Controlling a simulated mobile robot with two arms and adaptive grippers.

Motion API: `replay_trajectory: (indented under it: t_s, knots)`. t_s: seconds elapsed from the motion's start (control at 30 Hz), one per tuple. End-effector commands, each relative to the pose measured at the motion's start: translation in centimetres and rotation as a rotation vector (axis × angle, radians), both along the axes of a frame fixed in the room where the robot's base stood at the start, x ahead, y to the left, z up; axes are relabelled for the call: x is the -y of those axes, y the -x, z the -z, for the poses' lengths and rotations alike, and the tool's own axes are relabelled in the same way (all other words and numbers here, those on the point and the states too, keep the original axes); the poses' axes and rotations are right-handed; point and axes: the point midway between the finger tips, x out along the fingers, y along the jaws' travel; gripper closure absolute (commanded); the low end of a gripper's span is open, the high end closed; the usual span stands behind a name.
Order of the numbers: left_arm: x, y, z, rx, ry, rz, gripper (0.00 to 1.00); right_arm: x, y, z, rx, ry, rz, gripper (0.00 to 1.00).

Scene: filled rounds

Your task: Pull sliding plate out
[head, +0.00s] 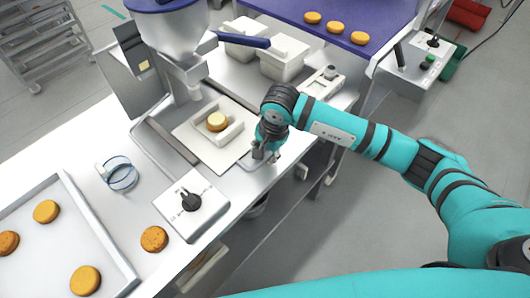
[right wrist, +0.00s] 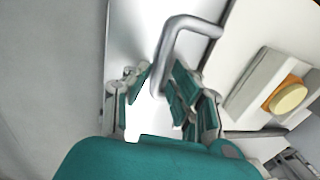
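The sliding plate (head: 235,152) is a flat white plate under the machine's blue-topped hopper. A white mould (head: 232,133) on it holds one round (head: 217,121). My right gripper (head: 262,150) is low at the plate's right edge. In the right wrist view, a bent metal handle (right wrist: 181,25) stands beside the mould. My right gripper (right wrist: 160,82) is open there, its fingers apart, with the handle's lower leg between them. Whether either finger touches the handle I cannot tell. My left gripper is not in view.
A control box with a black knob (head: 208,218) and a clear ring (head: 120,174) stand on the bench. A tray (head: 107,239) with several rounds lies at the left. White containers (head: 284,58) stand behind. Floor is open right of the bench edge.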

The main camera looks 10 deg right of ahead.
Motion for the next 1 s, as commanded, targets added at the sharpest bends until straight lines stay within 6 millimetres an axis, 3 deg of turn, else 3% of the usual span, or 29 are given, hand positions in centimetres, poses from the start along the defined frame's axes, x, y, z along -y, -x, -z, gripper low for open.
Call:
replay_trajectory:
  t_s: [0.1,0.27,0.7,1.0]
  knots:
    - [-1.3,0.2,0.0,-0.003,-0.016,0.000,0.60,0.0,0.0,-0.1,-0.001,0.001,-0.001,0.77]
    - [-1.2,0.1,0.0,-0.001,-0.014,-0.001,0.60,0.2,0.1,-1.8,0.005,0.000,-0.002,0.77]
    - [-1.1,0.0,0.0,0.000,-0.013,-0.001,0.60,1.2,1.5,-10.2,0.004,0.000,-0.001,0.77]
    - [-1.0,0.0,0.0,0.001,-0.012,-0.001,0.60,1.4,1.8,-11.8,0.000,0.000,0.001,0.77]
